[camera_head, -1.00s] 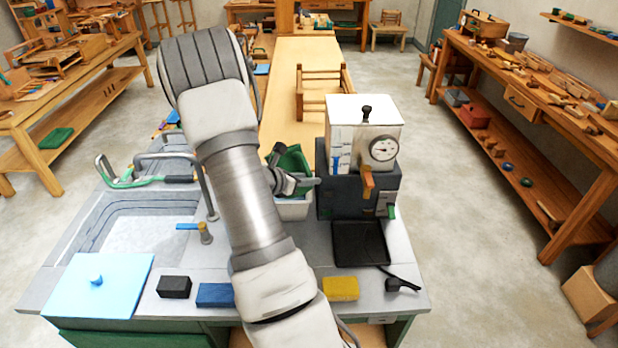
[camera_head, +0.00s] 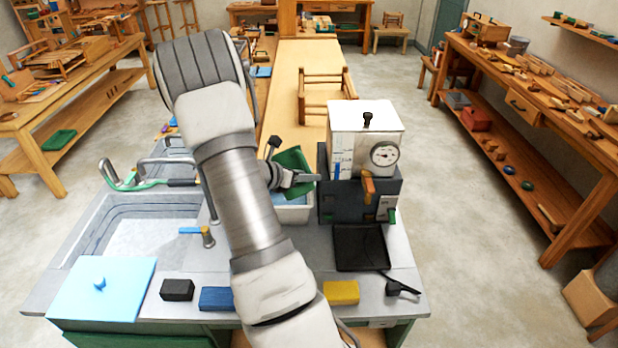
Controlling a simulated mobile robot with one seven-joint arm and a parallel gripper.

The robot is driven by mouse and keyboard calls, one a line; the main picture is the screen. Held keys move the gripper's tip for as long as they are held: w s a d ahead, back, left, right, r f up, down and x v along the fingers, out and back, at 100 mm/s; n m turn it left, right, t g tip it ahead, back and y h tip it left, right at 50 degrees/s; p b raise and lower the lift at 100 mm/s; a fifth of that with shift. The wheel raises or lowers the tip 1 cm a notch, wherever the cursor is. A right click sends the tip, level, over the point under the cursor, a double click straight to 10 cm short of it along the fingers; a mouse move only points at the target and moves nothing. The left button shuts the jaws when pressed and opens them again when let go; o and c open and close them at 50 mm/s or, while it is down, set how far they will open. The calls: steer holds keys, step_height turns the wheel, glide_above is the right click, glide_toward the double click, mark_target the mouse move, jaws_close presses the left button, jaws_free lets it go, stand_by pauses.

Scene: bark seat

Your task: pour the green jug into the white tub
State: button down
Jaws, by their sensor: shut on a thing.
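The green jug (camera_head: 293,160) is held in the air above the white tub (camera_head: 297,214), tilted over. My gripper (camera_head: 297,179) is shut on the jug, at its near side. The tub stands on the counter just left of the dark machine base. Something blue shows inside the tub, below the jug. My arm hides the left part of the tub and some of the jug. I cannot see the jug's mouth clearly.
A white tank with a gauge (camera_head: 366,137) stands close to the right of the jug. A black tray (camera_head: 360,247) lies before it. A sink (camera_head: 135,232) is at the left. Blue (camera_head: 216,298) and yellow (camera_head: 341,292) blocks lie along the front edge.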

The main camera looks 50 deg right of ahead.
mark_target(304, 166)
steer(key=shift+w+d+r+n+g, duration=0.1)
steer(key=shift+w+r+n+g, duration=0.2)
steer(key=shift+r, duration=0.55)
steer(key=shift+w+r+n+g, duration=0.25)
steer(key=shift+r+n+g, duration=0.1)
steer(key=shift+r, duration=0.55)
steer(key=shift+w+d+r+n+g, duration=0.1)
steer(key=shift+w+r+n+g, duration=0.2)
steer(key=shift+r, duration=0.55)
steer(key=shift+r, duration=0.2)
steer(key=shift+w+r+g, duration=0.1)
steer(key=shift+w+g, duration=0.05)
steer(key=shift+g, duration=0.1)
